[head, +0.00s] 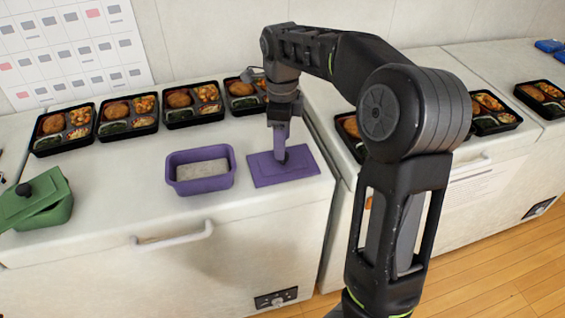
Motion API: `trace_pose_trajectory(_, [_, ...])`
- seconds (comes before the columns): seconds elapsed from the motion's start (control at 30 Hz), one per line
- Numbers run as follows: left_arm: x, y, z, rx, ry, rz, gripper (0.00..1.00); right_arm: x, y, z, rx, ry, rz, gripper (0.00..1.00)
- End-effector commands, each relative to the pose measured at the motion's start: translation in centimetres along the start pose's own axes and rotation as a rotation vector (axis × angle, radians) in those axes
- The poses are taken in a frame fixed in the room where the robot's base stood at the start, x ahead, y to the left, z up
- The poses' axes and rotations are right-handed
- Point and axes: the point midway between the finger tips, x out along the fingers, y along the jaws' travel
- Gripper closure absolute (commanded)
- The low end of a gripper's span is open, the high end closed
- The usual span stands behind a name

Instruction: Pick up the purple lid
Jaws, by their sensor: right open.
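The purple lid (307,166) lies flat on the white freezer top, to the right of the purple box. It has a small dark knob near its middle, partly hidden by my gripper. The purple box (182,184) is open at the top and shows a light grey content. My right gripper (282,155) points down over the lid with its fingers at the knob. It is open; whether the fingers touch the knob cannot be told. My left gripper is not in view.
Several black bento trays (129,127) with food stand along the back. A green box (50,217) with a tilted green lid (30,198) is at the left. A freezer edge and gap lie right of the lid. The surface before the lid is clear.

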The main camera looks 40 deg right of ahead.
Motion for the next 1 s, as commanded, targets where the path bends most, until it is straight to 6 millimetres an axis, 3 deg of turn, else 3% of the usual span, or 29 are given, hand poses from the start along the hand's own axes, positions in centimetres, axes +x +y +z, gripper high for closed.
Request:
trace_pose_trajectory(0.37, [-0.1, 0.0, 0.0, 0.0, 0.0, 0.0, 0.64, 0.6, 0.0, 0.0, 0.0, 0.0, 0.0, 0.44])
trace_pose_trajectory(0.7, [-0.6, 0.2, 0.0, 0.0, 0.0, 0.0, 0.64, 4.9, -0.3, 0.0, -0.001, 0.001, 0.002, 0.44])
trace_pose_trajectory(1.0, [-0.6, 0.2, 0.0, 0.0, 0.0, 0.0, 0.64, 5.5, -0.3, 0.0, -0.001, -0.001, 0.0, 0.44])
